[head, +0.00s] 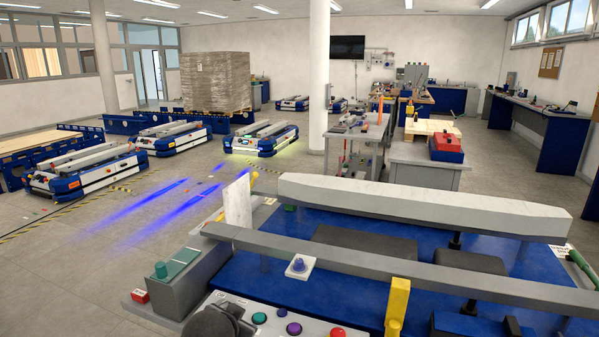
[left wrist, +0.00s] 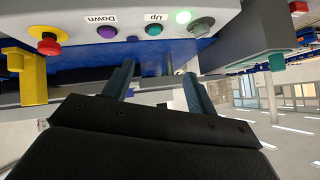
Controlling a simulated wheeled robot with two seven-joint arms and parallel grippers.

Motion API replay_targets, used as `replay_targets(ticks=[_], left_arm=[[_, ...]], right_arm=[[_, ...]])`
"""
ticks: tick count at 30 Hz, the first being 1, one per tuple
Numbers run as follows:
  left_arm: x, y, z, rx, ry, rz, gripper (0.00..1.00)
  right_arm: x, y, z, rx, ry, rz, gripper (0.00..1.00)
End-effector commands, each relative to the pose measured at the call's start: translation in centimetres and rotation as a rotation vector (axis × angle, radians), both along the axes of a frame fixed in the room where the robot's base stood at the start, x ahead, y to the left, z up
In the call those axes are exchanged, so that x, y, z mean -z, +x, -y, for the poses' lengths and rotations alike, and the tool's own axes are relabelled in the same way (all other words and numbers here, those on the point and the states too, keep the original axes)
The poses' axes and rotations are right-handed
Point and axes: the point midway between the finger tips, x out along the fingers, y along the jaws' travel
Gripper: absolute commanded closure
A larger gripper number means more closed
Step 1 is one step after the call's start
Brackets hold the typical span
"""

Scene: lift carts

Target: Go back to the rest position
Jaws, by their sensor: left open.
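My left gripper (left wrist: 158,84) is open in the left wrist view, with its two fingers apart and nothing between them. It is close to the lift cart's grey control panel (left wrist: 215,10), apart from the buttons as far as I can see. In the head view a dark rounded part of my left arm covers the panel's left end; the fingertips are hidden there. My right gripper is in neither view.
The blue cart (head: 340,260) with two grey rails fills the front right. A yellow post (head: 397,305) stands at the panel's right. Other carts (head: 85,170) stand at the left and back. A white pillar (head: 318,80) and workbenches (head: 425,160) stand behind.

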Motion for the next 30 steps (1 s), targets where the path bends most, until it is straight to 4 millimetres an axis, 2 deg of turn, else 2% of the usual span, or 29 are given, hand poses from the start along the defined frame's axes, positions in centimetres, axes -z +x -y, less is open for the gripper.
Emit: replay_targets(ticks=[1, 17, 24, 30], left_arm=[[1.2, -1.3, 0.1, 0.0, -0.025, -0.031, 0.43], [12.9, -14.0, -0.7, -0.101, -0.176, -0.324, 0.43], [18.4, -21.2, -0.6, -0.15, -0.211, -0.483, 0.43], [21.8, -27.5, 0.2, -0.17, -0.228, -0.607, 0.43]], right_arm=[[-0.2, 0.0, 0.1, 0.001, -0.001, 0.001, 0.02], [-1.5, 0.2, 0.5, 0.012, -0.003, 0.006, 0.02], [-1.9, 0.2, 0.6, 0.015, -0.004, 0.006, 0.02], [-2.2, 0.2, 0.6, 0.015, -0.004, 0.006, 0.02]])
